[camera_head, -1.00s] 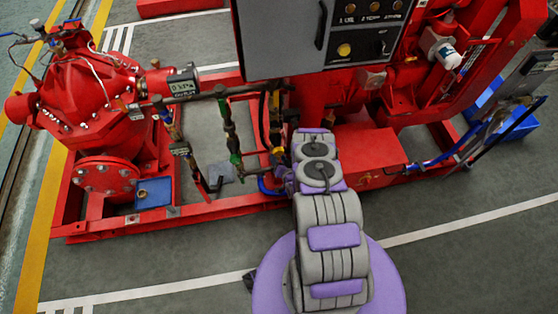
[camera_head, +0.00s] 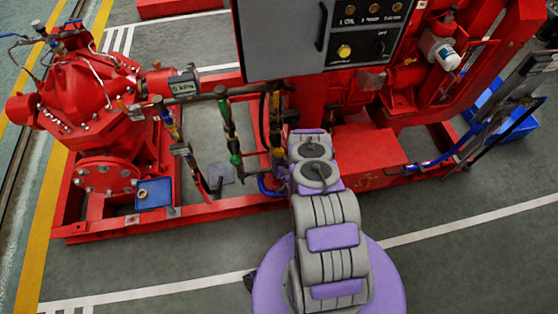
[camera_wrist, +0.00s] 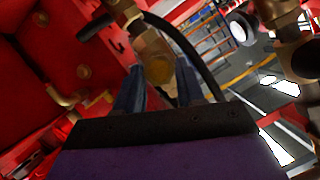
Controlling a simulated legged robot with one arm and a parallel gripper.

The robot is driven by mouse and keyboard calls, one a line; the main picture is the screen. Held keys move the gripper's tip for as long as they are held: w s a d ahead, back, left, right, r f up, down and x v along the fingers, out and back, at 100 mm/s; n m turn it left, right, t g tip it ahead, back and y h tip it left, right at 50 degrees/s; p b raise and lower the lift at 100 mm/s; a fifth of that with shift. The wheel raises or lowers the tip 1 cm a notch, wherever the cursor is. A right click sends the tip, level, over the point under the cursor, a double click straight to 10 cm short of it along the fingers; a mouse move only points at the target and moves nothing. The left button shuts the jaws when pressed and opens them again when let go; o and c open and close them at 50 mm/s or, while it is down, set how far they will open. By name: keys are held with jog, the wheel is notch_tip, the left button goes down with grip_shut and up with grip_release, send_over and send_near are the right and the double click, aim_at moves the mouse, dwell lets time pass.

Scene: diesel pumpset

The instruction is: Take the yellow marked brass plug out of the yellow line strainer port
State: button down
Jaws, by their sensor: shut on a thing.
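In the wrist view my gripper (camera_wrist: 160,88) points up the picture, with its two dark blue fingers either side of the yellow-marked brass plug (camera_wrist: 158,70). The fingers are shut on the plug. The plug is at the lower end of a brass strainer body (camera_wrist: 148,44) with a pale yellow band above it. I cannot tell whether the plug is still seated in the port. In the head view my arm reaches to the pipework in front of the red base, and the gripper and plug are hidden there.
A black hose (camera_wrist: 190,52) curves close past the right finger. A brass fitting (camera_wrist: 300,60) stands at the right. Red panels are close on the left. In the head view a blue tray (camera_head: 154,193) sits on the red frame at left, and the grey floor in front is open.

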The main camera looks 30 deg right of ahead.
jog(key=n+g+h, duration=0.1)
jog(key=n+h, duration=0.1)
jog(key=n, duration=0.1)
jog(key=shift+a+p, duration=0.2)
jog(key=shift+p, duration=0.15)
jog(key=c, duration=0.8)
grip_release()
jog(key=shift+w, duration=0.1)
